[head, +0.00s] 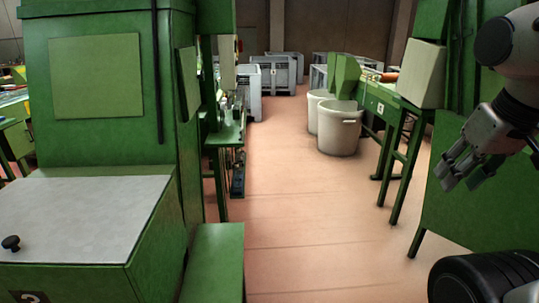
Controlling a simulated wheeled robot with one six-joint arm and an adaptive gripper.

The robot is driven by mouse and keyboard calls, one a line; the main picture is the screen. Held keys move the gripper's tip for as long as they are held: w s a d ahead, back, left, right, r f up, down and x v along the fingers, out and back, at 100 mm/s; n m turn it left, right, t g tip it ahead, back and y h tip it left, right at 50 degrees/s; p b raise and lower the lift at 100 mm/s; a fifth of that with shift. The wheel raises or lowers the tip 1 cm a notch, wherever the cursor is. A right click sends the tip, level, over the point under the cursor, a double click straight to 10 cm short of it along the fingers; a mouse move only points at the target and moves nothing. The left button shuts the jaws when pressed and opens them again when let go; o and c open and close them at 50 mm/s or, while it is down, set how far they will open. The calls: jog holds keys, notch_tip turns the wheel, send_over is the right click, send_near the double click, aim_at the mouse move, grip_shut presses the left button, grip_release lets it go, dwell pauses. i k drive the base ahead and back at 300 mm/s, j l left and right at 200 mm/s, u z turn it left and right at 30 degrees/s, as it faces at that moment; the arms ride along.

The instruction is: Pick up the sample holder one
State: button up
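I cannot make out a sample holder anywhere in the head view. My gripper (461,181) hangs at the right side of the picture, in front of a green machine panel. Its fingers point down and to the left and stand apart. I see nothing between them.
A green machine (100,150) with a grey sloped lid (80,215) and a black knob (11,243) stands close on the left. Green machinery (470,215) stands on the right. White bins (340,130) and grey crates (275,75) are farther back. The reddish floor aisle (310,220) between is clear.

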aim_at(237, 150)
jog(key=i+l, duration=0.15)
jog(key=i, duration=0.75)
jog(key=i+l+z, duration=0.15)
jog(key=i, duration=0.75)
jog(key=i+l+u, duration=0.1)
jog(key=i+u, duration=0.2)
jog(key=i+l+u, duration=0.3)
jog(key=i, duration=0.25)
jog(key=i+l+u, duration=0.25)
jog(key=i, duration=0.15)
